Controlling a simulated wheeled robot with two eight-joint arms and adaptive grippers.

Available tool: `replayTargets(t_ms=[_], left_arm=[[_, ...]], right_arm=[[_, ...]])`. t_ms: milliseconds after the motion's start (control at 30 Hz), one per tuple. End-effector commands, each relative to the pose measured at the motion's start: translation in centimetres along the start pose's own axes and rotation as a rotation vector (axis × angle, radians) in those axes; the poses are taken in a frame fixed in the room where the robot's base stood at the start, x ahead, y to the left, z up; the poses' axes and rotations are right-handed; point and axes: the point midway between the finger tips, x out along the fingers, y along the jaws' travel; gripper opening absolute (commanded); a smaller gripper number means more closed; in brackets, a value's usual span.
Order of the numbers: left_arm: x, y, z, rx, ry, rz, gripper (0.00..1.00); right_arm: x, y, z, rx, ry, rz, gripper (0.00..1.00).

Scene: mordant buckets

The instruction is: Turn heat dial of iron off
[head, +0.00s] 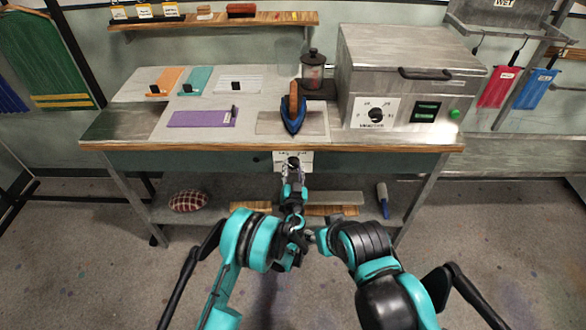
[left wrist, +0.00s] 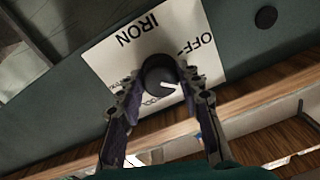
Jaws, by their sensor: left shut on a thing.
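The iron's heat dial is a dark round knob on a white plate (head: 305,157) on the front of the bench. My left gripper (head: 293,167) reaches up to the plate. In the wrist view its two fingers (left wrist: 162,72) are closed around the knob's sides. My right gripper cannot be made out.
A metal box (head: 405,75) with another dial (head: 376,114) stands at the bench's right. Coloured cloth swatches, including a purple one (head: 200,119), lie at left. A lower shelf (head: 340,198) runs beneath the bench, behind my arms.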

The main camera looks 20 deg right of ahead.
Motion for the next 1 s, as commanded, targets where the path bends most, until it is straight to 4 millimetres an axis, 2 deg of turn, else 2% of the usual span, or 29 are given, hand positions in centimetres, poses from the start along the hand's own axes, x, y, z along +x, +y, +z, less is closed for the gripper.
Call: replayTargets(t_ms=[700, 1000], left_arm=[[0.05, 0.06, -0.1, -0.672, -0.02, -0.005, 0.06], [0.05, 0.08, -0.13, -0.888, -0.026, -0.006, 0.06]], right_arm=[[0.0, 0.0, 0.0, 0.0, 0.0, 0.0, 0.4], [0.0, 0.0, 0.0, 0.0, 0.0, 0.0, 0.4]])
